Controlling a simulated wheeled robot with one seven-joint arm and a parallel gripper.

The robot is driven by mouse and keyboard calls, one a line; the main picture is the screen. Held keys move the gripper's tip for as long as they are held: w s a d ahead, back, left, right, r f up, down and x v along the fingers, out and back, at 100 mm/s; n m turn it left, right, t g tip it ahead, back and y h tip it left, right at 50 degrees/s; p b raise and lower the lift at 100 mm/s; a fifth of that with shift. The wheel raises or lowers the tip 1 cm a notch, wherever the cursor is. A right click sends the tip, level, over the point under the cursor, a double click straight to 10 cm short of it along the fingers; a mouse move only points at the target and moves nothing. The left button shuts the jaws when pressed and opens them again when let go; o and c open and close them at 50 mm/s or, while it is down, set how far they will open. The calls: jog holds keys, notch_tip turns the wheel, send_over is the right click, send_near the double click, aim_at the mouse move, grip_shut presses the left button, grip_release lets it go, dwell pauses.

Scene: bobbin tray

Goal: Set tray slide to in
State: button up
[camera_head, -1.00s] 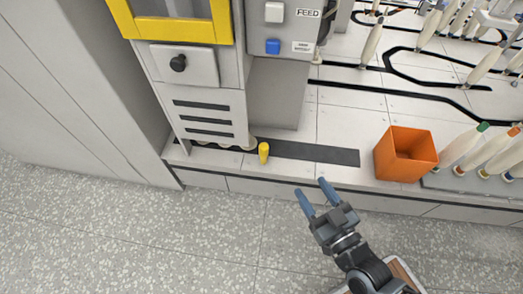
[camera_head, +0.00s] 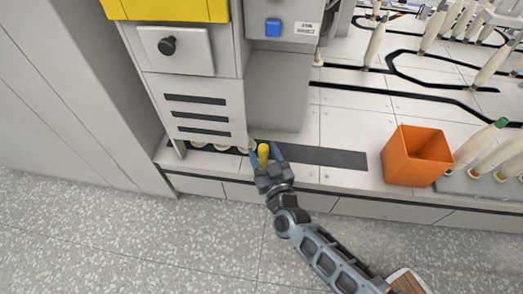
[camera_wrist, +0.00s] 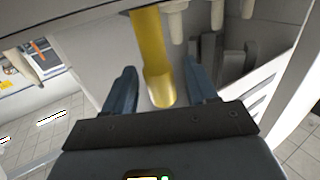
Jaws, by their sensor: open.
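A yellow handle (camera_head: 263,151) stands at the left part of a dark strip (camera_head: 325,156) on the pale machine ledge; I take it to be the tray slide's handle. My gripper (camera_head: 264,160) is open around it, with one blue finger on each side. In the wrist view the yellow handle (camera_wrist: 152,55) also shows between the open fingers of my gripper (camera_wrist: 158,82). I cannot tell whether either finger touches it. Several pale round bobbin ends (camera_head: 222,148) show under the slotted cabinet, left of the handle; the rest of them is hidden.
A cabinet with a drawer and black knob (camera_head: 167,45) rises behind and to the left. An orange bin (camera_head: 417,156) stands on the ledge at the right, beside several pale bobbins (camera_head: 480,148). The ledge between handle and bin is clear.

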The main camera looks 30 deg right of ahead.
jog(key=shift+w+d+b, duration=0.15)
jog(key=shift+w+b, duration=0.15)
jog(key=shift+w, duration=0.8)
grip_shut()
